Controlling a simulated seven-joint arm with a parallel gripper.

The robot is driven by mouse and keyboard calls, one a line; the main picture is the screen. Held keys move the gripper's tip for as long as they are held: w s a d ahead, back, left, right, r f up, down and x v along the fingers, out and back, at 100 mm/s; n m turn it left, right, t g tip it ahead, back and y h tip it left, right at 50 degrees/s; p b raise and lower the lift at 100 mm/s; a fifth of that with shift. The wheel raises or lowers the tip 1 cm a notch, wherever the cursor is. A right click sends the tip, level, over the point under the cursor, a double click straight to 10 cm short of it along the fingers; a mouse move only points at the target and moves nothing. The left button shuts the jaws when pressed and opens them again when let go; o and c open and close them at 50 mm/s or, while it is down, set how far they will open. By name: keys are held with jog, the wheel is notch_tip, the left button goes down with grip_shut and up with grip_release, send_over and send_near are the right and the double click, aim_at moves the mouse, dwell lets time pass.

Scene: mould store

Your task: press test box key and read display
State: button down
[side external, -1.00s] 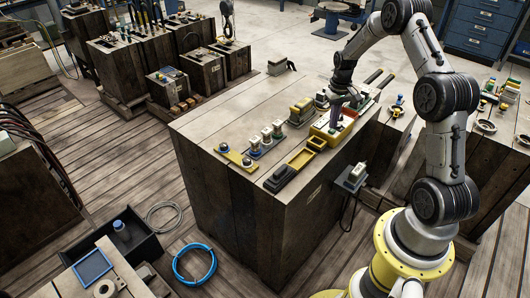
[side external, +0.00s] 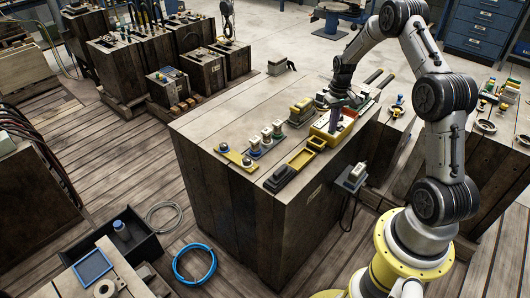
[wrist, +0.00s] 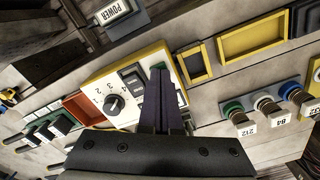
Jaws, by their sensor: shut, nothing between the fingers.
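The test box (side external: 322,136) is a yellow-edged case with a pale face on the bench top, near its front edge. In the wrist view its panel (wrist: 96,92) has a dark numbered dial (wrist: 114,103) and small dark rectangular parts (wrist: 132,78) beside my fingers. I cannot tell which of these is the key or the display, and no reading is legible. My gripper (side external: 335,131) points down over the box. Its purple fingers (wrist: 161,72) are together and empty. They hide part of the panel, and I cannot tell whether the tips touch it.
A yellow open tray (wrist: 263,38) adjoins the box. Buttons with number tags (wrist: 265,102) stand in a row beyond it. A dark-based block (side external: 281,178) sits near the bench corner. The bench's left part (side external: 215,125) is clear.

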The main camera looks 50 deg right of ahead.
jog(key=shift+r, duration=3.45)
